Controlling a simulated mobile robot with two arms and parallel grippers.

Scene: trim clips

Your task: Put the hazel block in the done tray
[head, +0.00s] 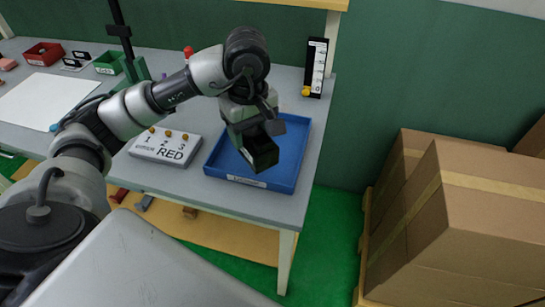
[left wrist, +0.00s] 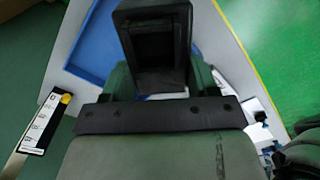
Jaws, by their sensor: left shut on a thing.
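My left gripper (head: 262,150) hangs over the blue tray (head: 285,175) at the right end of the bench. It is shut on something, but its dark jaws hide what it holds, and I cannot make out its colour. In the left wrist view the dark jaws (left wrist: 155,45) fill the top middle, with a blue tray wall (left wrist: 92,52) beside them. The label on the tray's front is too small to read. I cannot pick out the hazel block for certain. My right gripper is in neither view.
Red (head: 43,53) and green (head: 109,63) bins are far left. Cardboard boxes (head: 470,220) stand right of the bench.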

